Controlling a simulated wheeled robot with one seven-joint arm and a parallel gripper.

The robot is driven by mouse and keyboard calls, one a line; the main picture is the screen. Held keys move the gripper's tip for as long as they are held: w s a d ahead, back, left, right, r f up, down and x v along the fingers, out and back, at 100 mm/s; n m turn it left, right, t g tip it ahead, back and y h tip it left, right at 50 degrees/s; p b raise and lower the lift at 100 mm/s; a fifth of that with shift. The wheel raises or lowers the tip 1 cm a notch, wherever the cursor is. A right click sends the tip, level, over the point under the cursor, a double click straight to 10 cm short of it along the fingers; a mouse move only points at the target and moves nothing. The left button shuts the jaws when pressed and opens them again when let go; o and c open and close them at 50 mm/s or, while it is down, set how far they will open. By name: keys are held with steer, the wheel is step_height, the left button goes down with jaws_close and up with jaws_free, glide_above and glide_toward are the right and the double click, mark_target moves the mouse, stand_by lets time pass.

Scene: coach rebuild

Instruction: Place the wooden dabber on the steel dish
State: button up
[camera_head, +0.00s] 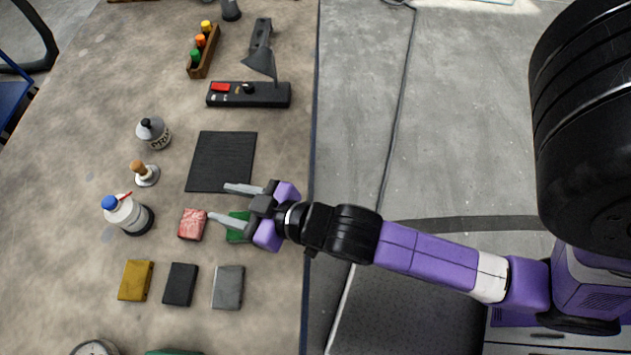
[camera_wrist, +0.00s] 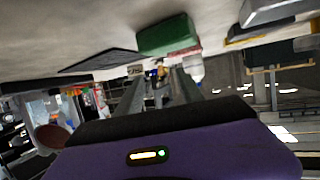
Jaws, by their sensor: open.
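The wooden dabber (camera_head: 138,167) shows as a small brown knob left of the black mat in the head view. The small round pale metallic dish (camera_head: 147,178) is directly at it. From this angle I cannot tell whether the dabber rests on the dish or stands just beside it. My gripper (camera_head: 220,201) is open and empty, its fingers pointing left, to the right of the dabber and dish and clearly apart from them. In the wrist view the two fingers (camera_wrist: 175,90) reach forward with nothing between them.
A red block (camera_head: 192,224) and a partly hidden green block (camera_head: 238,228) lie near my fingers. A blue-capped white bottle (camera_head: 126,214) and a grey bottle (camera_head: 154,133) flank the dabber. The black mat (camera_head: 221,162) lies bare. Yellow, black and grey blocks lie nearer the bottom.

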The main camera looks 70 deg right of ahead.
steer(key=s, duration=1)
steer(key=shift+s+d+r, duration=0.2)
steer(key=shift+r, duration=0.05)
steer(key=s+r+t, duration=0.1)
steer(key=s+r, duration=0.3)
steer(key=s, duration=0.5)
steer(key=shift+s+d+r, duration=0.15)
steer(key=shift+d+r, duration=0.2)
